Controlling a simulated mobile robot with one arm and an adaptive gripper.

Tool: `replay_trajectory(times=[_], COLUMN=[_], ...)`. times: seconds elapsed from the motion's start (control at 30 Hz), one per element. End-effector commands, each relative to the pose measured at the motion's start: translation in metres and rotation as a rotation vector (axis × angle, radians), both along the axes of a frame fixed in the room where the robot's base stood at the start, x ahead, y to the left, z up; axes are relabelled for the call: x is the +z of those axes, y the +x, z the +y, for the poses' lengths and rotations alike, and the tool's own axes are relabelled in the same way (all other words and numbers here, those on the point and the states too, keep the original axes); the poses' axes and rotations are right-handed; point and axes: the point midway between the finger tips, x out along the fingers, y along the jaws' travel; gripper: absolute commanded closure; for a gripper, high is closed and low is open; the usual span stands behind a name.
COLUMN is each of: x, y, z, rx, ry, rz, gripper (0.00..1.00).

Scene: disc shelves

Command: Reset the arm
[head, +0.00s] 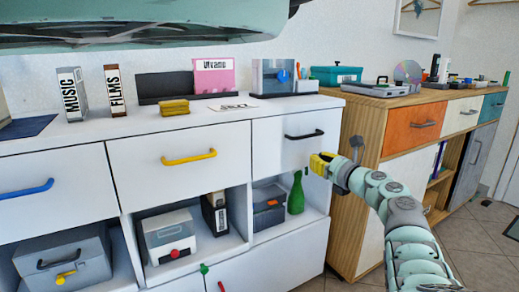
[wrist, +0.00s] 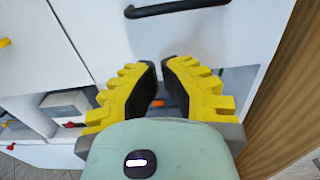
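My gripper (head: 320,164) has yellow ridged fingers with black inner pads. In the head view it is in front of the right white drawer (head: 268,143), below and right of that drawer's black handle (head: 304,135). The arm reaches in from the lower right, bent at the wrist. In the wrist view a gap shows between the fingers of my gripper (wrist: 159,68), and nothing is held in it. The black handle (wrist: 176,8) is beyond the fingertips, apart from them.
The white cabinet has drawers with blue (head: 25,190) and yellow (head: 189,157) handles. Its open shelves hold boxes and a green bottle (head: 296,194). A wooden cabinet (head: 350,200) stands close on the right, behind my arm. Free floor (head: 480,250) lies at the lower right.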

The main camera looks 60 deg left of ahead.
Motion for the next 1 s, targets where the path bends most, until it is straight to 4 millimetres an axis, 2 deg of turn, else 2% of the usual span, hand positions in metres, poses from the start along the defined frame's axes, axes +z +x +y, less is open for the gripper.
replay_trajectory(times=[0.1, 0.3, 0.67, 0.77, 0.83, 1.0], x=[0.0, -0.001, 0.002, 0.014, 0.03, 0.083], y=[-0.002, -0.002, -0.002, -0.005, -0.009, -0.026], z=[-0.016, -0.035, -0.04, -0.045, -0.053, -0.083], rx=[0.0, -0.002, 0.0, 0.011, 0.029, 0.107], ry=[-0.004, -0.003, 0.001, 0.015, 0.039, 0.134], rz=[0.001, 0.002, 0.006, 0.051, 0.12, 0.385], gripper=[1.0, 1.0, 1.0, 1.0, 1.0, 1.0])
